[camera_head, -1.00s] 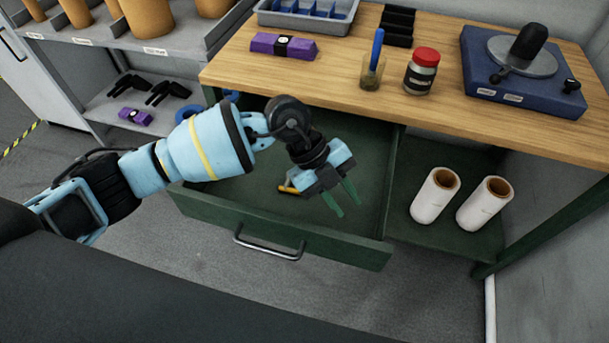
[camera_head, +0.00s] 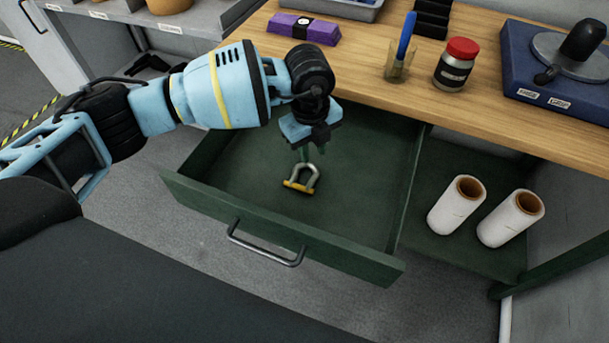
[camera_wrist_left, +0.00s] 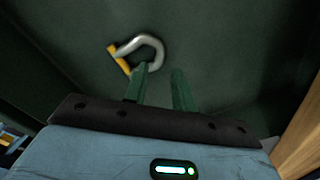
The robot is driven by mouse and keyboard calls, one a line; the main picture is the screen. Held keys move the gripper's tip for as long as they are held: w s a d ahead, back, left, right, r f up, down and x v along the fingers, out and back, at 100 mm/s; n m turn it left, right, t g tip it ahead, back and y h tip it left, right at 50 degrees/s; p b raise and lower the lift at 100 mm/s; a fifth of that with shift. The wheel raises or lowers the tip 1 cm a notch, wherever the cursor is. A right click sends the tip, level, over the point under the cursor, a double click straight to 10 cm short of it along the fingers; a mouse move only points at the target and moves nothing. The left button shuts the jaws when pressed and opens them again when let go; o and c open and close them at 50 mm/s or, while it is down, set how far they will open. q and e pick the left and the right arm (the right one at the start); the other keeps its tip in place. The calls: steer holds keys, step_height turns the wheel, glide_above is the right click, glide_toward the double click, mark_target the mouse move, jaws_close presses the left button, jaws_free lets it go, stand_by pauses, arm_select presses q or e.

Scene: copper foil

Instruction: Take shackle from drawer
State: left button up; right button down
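A metal shackle with a silver bow and a yellow pin (camera_head: 301,182) lies on the floor of the open green drawer (camera_head: 352,200). My left gripper (camera_head: 303,154) points down into the drawer at the bow end of the shackle. In the left wrist view the fingers (camera_wrist_left: 160,80) are apart with nothing between them. One fingertip overlaps the edge of the shackle's bow (camera_wrist_left: 152,43); I cannot tell whether it touches. The other finger is to the right of the shackle. My right gripper is not in view.
The wooden worktop (camera_head: 480,110) overhangs the drawer's back. It holds a purple block (camera_head: 303,28), a red-lidded jar (camera_head: 455,65) and a cup with a blue-handled tool (camera_head: 400,60). Two white rolls (camera_head: 457,205) stand on the shelf to the right. The drawer around the shackle is clear.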

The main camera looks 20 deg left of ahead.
mark_target(314, 167)
arm_select(q)
steer(key=shift+d+f, duration=0.2)
steer(key=shift+f, duration=2.4)
jaws_close()
